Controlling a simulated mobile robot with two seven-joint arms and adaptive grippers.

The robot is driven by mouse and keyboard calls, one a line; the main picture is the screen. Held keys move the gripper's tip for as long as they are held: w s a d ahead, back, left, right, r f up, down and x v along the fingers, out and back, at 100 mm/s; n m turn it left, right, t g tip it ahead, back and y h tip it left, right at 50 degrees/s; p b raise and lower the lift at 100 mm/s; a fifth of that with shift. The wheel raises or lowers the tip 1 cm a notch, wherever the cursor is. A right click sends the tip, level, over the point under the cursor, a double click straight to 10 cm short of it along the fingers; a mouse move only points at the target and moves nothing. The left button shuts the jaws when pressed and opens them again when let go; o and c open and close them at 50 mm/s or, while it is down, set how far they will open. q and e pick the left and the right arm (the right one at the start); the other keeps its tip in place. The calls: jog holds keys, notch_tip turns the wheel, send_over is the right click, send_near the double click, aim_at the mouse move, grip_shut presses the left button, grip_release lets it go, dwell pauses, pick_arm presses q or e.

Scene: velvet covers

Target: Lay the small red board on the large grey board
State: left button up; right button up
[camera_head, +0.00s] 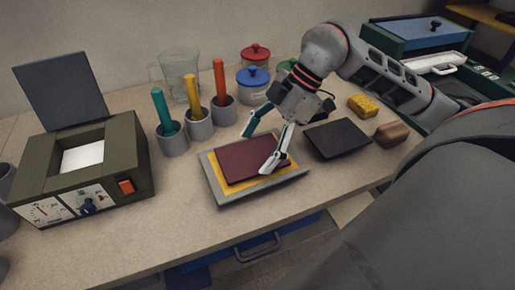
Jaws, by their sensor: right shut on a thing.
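The small dark red board (242,162) is in the middle of the table, above a yellow board (228,185). The yellow board lies on the large grey board (240,198), whose rim shows around it. My right gripper (256,152) reaches down from the upper right, with one finger at the red board's far edge and one over its near right part. It is shut on the red board. Whether the red board touches the yellow one I cannot tell. My left gripper is not in view.
A black board (337,139) lies right of the stack, with a yellow sponge (363,105) and a brown block (391,134) beyond. Cups with coloured sticks (198,124) and lidded jars (253,86) stand behind. A green box device (90,170) stands left. The front table strip is clear.

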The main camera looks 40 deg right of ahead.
jog(key=shift+f, duration=0.45)
jog(key=o, duration=1.1)
jog(key=shift+f, duration=0.15)
jog(key=shift+d+r, duration=0.1)
jog(key=shift+r, duration=0.2)
jog(key=v, duration=1.1)
jog(key=shift+s+d+r+p, duration=0.1)
jog(key=shift+d+r+p, duration=0.05)
jog(key=shift+r+p, duration=0.2)
jog(key=shift+s, duration=0.1)
